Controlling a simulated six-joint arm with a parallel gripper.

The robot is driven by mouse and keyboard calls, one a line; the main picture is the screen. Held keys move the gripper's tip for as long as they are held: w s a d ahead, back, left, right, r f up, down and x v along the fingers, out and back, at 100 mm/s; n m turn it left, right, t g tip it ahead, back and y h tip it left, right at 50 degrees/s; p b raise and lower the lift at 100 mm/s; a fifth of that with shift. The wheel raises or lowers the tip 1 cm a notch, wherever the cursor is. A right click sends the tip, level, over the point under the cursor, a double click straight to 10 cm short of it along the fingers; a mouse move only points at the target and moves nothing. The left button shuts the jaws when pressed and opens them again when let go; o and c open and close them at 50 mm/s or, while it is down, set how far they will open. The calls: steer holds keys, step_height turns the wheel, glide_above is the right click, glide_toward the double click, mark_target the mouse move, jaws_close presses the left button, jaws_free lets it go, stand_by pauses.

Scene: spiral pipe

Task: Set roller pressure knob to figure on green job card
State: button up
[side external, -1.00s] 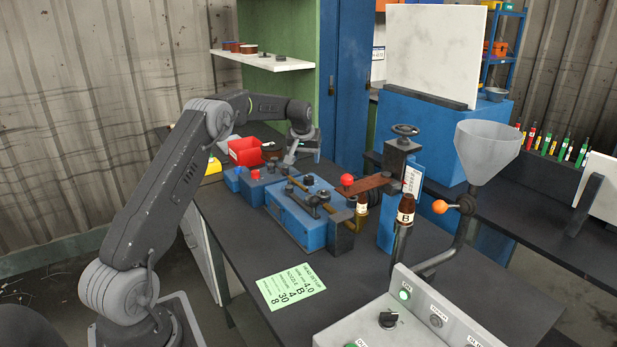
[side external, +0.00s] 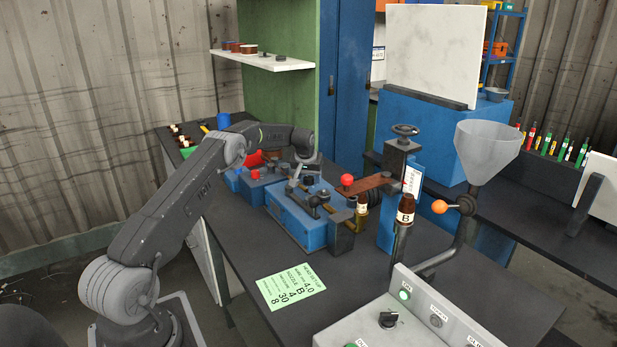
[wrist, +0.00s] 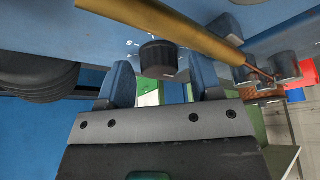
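The green job card (side external: 291,287) lies flat on the front of the bench. Its figures include 4.0, B, 4, 30 and 8, but the small wording is hard to read. In the wrist view a black ribbed knob (wrist: 158,58) sits on a blue face with small white marks around it; no label naming it is readable. My gripper (wrist: 163,84) is open, with one blue-padded finger on each side below the knob. I cannot tell whether either finger touches it. In the side view my gripper (side external: 297,180) is low over the blue machine (side external: 297,218), and the knob cannot be picked out.
A brass rod (wrist: 175,27) crosses close above the knob, and dark ribbed rollers (wrist: 38,75) are at left. A red ball-topped lever (side external: 347,180), a post with a handwheel (side external: 404,130) and a bottle marked B (side external: 407,210) stand right of the machine. The front bench is mostly clear.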

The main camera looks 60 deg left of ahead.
steer(key=c, duration=0.8)
steer(key=m+h, duration=0.1)
steer(key=m, duration=0.2)
steer(key=m+t+h, duration=0.1)
steer(key=m, duration=0.2)
steer(key=shift+s+a+m, duration=0.1)
steer(key=shift+m, duration=0.2)
steer(key=m+h, duration=0.2)
steer(key=m, duration=0.3)
steer(key=shift+f+m, duration=0.1)
steer(key=shift+m, duration=0.2)
steer(key=shift+m+h, duration=0.3)
steer(key=o, duration=0.9)
